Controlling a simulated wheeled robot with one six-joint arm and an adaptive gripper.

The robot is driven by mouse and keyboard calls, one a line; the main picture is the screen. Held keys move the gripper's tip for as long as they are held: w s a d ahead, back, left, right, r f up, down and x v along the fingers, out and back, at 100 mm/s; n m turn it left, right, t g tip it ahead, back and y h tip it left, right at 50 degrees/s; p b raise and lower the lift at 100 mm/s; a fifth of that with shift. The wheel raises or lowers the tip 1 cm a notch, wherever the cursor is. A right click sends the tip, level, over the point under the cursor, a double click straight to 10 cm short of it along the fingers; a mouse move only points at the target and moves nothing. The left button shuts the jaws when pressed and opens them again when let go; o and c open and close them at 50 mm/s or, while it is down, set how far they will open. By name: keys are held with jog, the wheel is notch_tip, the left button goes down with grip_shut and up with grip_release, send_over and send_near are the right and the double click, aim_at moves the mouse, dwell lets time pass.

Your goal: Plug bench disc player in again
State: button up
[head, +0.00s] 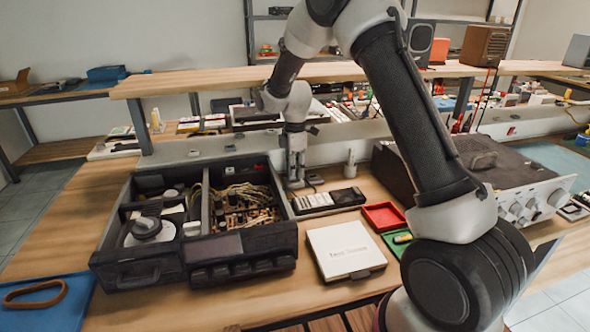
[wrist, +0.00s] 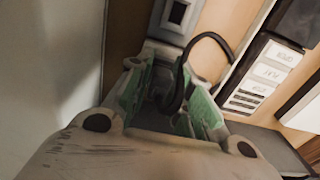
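The disc player (head: 195,225) is a black case with its top off, on the bench at left in the head view. Its disc mechanism and wired circuit board are exposed. My gripper (head: 295,182) points down just behind the player's right rear corner, close to the bench. In the wrist view, my gripper's green-padded fingers (wrist: 168,98) are closed around a dark plug (wrist: 173,92). Its black cable (wrist: 212,38) loops up and to the right. A grey socket (wrist: 176,14) lies just beyond the fingertips, apart from the plug. The plug's front end is hidden.
A dark block with white labels (head: 312,202) lies right of the gripper; a white box (head: 345,250) is in front. Red (head: 382,216) and green trays, then a large amplifier (head: 525,190), stand to the right. A low wall and raised shelf (head: 300,76) run behind.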

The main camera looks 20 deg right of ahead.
jog(key=shift+o, duration=1.3)
jog(key=shift+r, duration=0.1)
notch_tip(320, 180, up, 17)
